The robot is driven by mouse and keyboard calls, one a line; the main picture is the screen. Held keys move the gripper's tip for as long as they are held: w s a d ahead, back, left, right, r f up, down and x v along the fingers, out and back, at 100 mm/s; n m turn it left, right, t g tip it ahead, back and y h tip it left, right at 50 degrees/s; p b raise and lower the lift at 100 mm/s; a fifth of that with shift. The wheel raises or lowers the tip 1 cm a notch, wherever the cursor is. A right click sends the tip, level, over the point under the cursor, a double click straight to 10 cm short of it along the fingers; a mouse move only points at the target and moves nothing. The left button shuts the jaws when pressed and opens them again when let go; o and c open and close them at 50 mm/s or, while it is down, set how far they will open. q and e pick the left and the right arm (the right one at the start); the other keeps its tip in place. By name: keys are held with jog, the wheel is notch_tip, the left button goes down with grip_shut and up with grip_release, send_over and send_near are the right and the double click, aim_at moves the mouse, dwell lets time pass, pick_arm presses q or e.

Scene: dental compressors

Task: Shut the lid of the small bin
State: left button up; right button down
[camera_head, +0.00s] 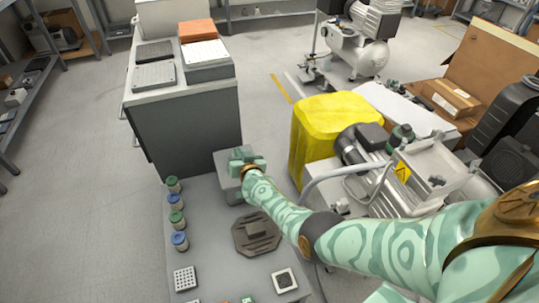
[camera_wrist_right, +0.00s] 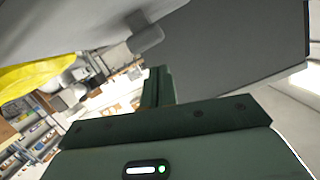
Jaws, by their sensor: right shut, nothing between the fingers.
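The small bin (camera_head: 223,180) appears to be the plain grey box at the far end of the grey table, by the dark cabinet. My right gripper (camera_head: 246,161) is shut and empty at the bin's upper right part, partly covering it. I cannot tell whether it touches the bin or how far the lid stands open. In the right wrist view the shut fingers (camera_wrist_right: 157,86) show below a grey surface with a small tab (camera_wrist_right: 145,38), perhaps the lid. My left gripper is not in view.
Several small jars (camera_head: 176,217) line the table's left edge. A dark plate (camera_head: 257,234) lies mid-table, with small square blocks (camera_head: 284,281) at the near end.

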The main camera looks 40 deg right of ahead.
jog(key=shift+f, duration=0.25)
jog(key=shift+w+f, duration=0.1)
jog(key=shift+f, duration=0.05)
jog(key=shift+w+a+f+b, duration=0.15)
jog(key=shift+a+f+b, duration=0.35)
jog(key=shift+a+b, duration=0.1)
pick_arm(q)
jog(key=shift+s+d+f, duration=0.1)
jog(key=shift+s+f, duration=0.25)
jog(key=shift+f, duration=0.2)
pick_arm(e)
jog(key=shift+a+f, duration=0.1)
jog(key=shift+a, duration=0.05)
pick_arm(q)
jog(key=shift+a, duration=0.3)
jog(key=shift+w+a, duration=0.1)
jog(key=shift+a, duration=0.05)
